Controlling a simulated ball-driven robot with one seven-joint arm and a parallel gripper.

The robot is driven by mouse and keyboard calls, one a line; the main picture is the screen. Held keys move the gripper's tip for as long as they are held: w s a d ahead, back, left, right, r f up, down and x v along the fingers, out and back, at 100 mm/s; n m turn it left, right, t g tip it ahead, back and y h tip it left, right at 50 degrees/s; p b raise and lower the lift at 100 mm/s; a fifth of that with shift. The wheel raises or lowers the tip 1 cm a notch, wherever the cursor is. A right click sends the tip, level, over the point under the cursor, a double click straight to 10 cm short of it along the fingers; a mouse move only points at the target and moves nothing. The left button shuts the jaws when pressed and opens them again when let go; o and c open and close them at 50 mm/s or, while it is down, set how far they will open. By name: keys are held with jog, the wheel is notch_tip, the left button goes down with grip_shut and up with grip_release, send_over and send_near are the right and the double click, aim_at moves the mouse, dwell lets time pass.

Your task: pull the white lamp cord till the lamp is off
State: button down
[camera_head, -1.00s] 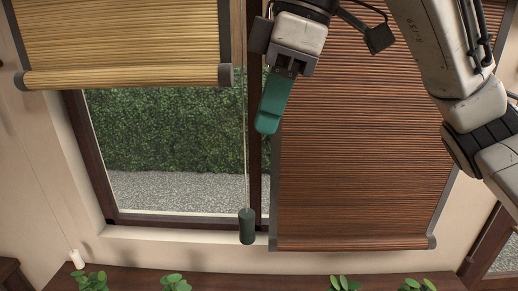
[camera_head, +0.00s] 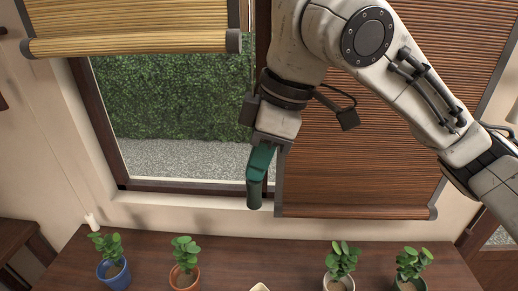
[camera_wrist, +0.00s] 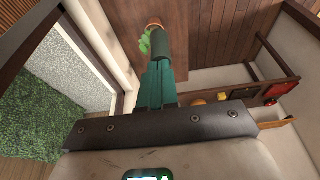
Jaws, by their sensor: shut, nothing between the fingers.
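A white pull (camera_head: 91,221) hangs on a thin pale cord at the far left in the head view, above the table's left end. I cannot tell what its upper end is fixed to, and no lamp is clearly visible. My gripper (camera_head: 260,166), with green fingers, is shut and points down in front of the window's right side, well to the right of the white pull. A dark green cord handle (camera_head: 254,196) shows right at my fingertips. It also shows beyond the fingers in the wrist view (camera_wrist: 158,45). I cannot tell if they touch.
A half-raised yellow blind (camera_head: 130,42) and a lowered brown blind (camera_head: 360,180) cover parts of the window. A dark wooden table (camera_head: 220,232) below bears several potted plants, including one in a blue pot (camera_head: 114,276).

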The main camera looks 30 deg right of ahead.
aim_at(259, 205)
jog(key=shift+f+b, duration=1.15)
jog(key=shift+f, duration=0.95)
